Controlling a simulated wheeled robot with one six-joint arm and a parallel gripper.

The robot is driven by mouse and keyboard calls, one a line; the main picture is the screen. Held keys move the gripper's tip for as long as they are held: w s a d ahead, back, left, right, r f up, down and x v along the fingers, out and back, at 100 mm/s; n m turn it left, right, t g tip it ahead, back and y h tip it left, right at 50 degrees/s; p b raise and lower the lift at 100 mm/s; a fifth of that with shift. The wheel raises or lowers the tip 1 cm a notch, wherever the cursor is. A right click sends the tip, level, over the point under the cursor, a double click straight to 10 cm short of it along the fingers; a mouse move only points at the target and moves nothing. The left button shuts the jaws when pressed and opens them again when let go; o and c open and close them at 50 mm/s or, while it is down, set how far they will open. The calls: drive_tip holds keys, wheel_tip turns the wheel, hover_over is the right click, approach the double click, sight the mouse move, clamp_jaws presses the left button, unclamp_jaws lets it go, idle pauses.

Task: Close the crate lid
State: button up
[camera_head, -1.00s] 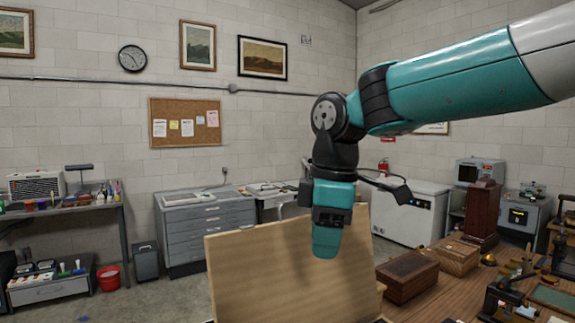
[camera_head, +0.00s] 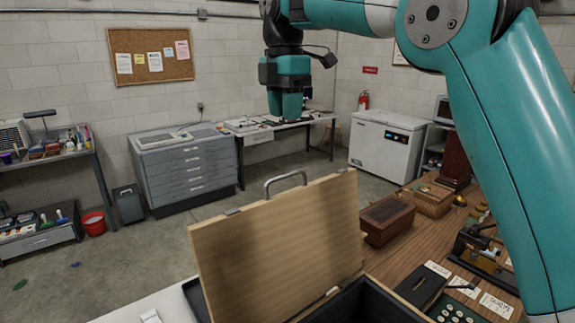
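The crate lid (camera_head: 280,248) is a light wooden panel standing raised and tilted up, with a metal handle (camera_head: 285,181) on its top edge. The crate (camera_head: 365,303) shows at the bottom edge with its dark inside open; its front is out of frame. My gripper (camera_head: 287,108) points down, higher in the picture than the lid's top edge and apart from it in view. Its fingers are dark and small, so I cannot tell whether they are open or shut. Nothing visible hangs from it.
A wooden table (camera_head: 400,259) to the right holds a reddish-brown box (camera_head: 387,219), a lighter box (camera_head: 428,199), cards and small instruments. A grey drawer cabinet (camera_head: 185,168) and a red bucket (camera_head: 94,223) stand behind to the left. The floor between is mostly clear.

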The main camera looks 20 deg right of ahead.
drive_tip(key=f+b, duration=0.5)
drive_tip(key=f, duration=0.1)
drive_tip(key=f+b, duration=0.6)
drive_tip(key=shift+s+d+f, duration=0.1)
drive_tip(key=shift+s+f, duration=0.1)
drive_tip(key=shift+f, duration=0.15)
clamp_jaws()
